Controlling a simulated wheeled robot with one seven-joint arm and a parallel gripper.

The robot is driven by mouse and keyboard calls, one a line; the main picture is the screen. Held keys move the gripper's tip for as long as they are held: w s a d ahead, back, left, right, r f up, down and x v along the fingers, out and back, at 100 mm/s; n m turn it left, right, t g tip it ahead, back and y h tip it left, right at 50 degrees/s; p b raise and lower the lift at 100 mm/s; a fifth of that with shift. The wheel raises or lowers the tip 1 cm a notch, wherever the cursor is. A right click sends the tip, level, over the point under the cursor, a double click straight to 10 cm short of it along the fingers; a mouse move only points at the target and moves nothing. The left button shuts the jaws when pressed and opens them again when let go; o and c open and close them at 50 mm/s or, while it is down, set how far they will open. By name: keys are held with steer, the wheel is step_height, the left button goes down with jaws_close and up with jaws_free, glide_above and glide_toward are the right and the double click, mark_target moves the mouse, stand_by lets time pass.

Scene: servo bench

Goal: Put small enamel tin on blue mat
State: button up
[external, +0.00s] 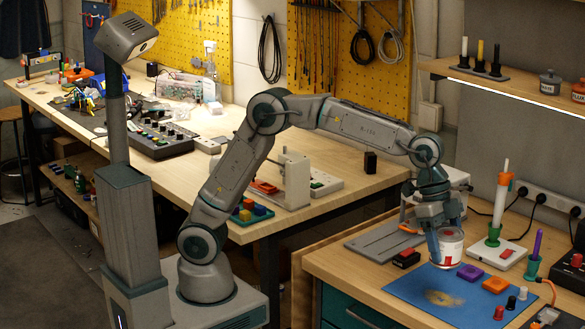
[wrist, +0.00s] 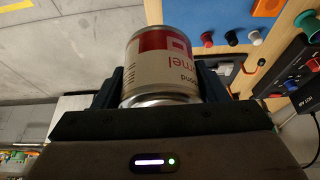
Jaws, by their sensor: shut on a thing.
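The small enamel tin (external: 451,249), white and red with lettering, is in my gripper (external: 441,228) in the external view. The wrist view shows the tin (wrist: 160,62) upside down in the picture, clasped between both fingers. My gripper (wrist: 160,84) is shut on its sides. The blue mat (external: 405,291) lies on the right-hand bench, and the tin appears over its back part. I cannot tell whether the tin's base touches it. Part of the blue mat (wrist: 222,14) also shows beside the tin in the wrist view.
A purple block (external: 470,272) and an orange block (external: 495,285) are right of the tin on or by the mat. Several small knobs stand near its right edge. A grey plate (external: 383,243) lies to the left. The mat's front left is clear.

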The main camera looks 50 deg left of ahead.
mark_target(445, 261)
steer(key=f, duration=0.4)
steer(key=shift+w+f, duration=0.25)
steer(key=shift+f, duration=0.1)
steer(key=w+f, duration=0.2)
steer(key=w, duration=0.1)
steer(key=w+a+f+p, duration=0.1)
steer(key=w+f, duration=0.1)
steer(key=w, duration=0.2)
steer(key=w+f+p, duration=0.1)
steer(key=w+f, duration=0.1)
steer(key=w, duration=0.2)
steer(key=shift+a+f, duration=0.4)
steer(key=shift+f+p, duration=0.6)
steer(key=shift+f, duration=1.4)
steer(key=shift+f, duration=0.15)
steer(key=o, duration=1.2)
